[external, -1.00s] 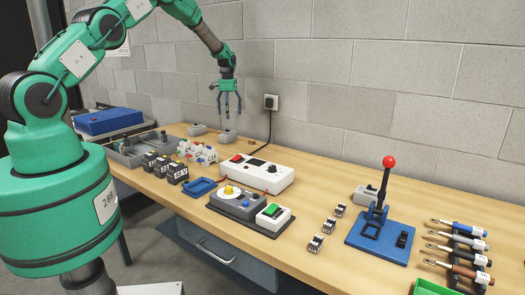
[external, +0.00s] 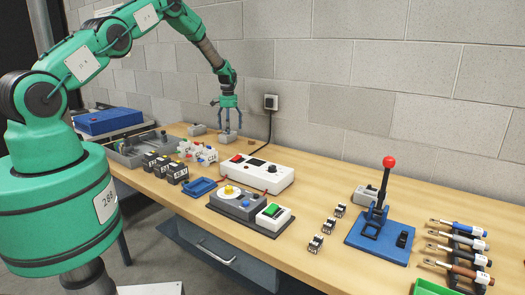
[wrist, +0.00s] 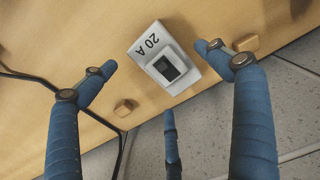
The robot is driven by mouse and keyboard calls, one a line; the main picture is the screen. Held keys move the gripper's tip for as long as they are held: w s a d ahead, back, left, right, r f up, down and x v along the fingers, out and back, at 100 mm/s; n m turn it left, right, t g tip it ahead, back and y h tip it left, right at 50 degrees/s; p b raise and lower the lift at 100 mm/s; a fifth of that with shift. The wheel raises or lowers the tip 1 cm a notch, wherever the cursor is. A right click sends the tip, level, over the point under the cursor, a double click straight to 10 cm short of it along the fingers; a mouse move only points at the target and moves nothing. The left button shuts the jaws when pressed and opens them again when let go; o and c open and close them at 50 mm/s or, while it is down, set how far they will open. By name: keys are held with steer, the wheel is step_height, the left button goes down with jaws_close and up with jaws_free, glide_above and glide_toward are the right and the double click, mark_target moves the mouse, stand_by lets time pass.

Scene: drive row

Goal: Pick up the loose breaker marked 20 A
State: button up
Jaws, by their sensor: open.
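The loose breaker (wrist: 150,43) is a light grey block with a dark rocker and the mark "20 A", readable in the wrist view. In the external view the breaker (external: 228,139) sits on the wooden bench near the wall. My gripper (external: 227,126) points down just above it, with its blue fingers spread. In the wrist view my gripper (wrist: 160,78) shows three open fingers around the breaker. Nothing is held, and I cannot tell whether any finger touches it.
A white box with a red switch (external: 270,174) is in front. A black cable (external: 267,130) runs down from the wall socket (external: 271,102). Small wooden blocks (wrist: 125,107) lie beside the breaker.

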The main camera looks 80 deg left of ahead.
mark_target(230, 136)
steer(key=shift+f, duration=0.1)
steer(key=shift+s+f, duration=0.1)
steer(key=shift+f, duration=2.35)
steer(key=c, duration=1.6)
steer(key=shift+o, duration=0.2)
steer(key=shift+r, duration=0.15)
steer(key=shift+r, duration=1.75)
steer(key=s+d, duration=0.3)
steer(key=d, duration=0.1)
steer(key=s+d, duration=0.3)
steer(key=d, duration=0.1)
steer(key=s+d+r, duration=0.1)
steer(key=s+d, duration=0.2)
steer(key=d, duration=0.1)
steer(key=shift+s+d+r, duration=0.1)
steer(key=shift+s+d, duration=0.2)
steer(key=shift+s, duration=0.1)
